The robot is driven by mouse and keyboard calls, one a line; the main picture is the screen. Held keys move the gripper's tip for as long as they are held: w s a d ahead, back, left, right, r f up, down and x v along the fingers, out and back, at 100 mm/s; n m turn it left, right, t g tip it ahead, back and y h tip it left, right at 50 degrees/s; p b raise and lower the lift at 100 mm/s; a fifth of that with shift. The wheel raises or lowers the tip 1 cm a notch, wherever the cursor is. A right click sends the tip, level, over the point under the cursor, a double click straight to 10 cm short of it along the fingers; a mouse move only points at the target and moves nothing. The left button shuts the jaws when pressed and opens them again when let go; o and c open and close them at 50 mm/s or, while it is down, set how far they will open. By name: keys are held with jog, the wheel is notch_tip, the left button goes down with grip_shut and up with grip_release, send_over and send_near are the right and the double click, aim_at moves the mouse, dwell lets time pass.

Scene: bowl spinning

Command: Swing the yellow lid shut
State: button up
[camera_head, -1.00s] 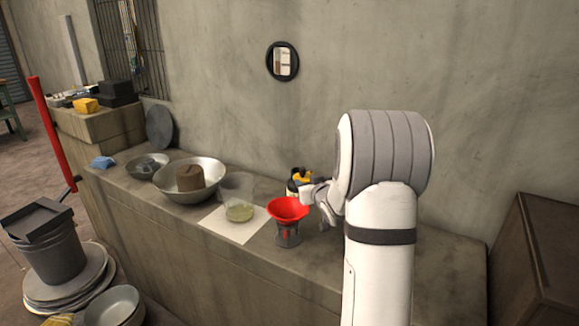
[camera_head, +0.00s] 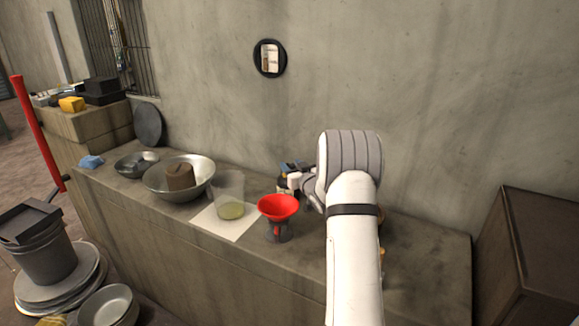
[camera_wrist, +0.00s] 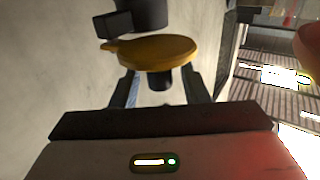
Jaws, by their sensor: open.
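The yellow lid (camera_wrist: 150,52) shows in the wrist view as a round disc with a small tab on its left, just beyond and between my fingertips. My gripper (camera_wrist: 160,82) is open, with one finger on each side below the lid. I cannot tell whether a finger touches it. A dark cylindrical part (camera_wrist: 143,12) is behind the lid. In the head view my gripper (camera_head: 294,177) is at a small dark container (camera_head: 283,186) near the wall. The lid is hidden there by my gripper and arm.
A red funnel (camera_head: 278,207) on a stand is close in front of my gripper. A clear beaker (camera_head: 229,198) stands on white paper (camera_head: 222,225) to its left, then a metal bowl (camera_head: 205,186) holding a brown block (camera_head: 180,177). The wall is close behind.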

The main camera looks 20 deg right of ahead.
jog(key=shift+c, duration=0.3)
grip_shut()
dwell(0.3)
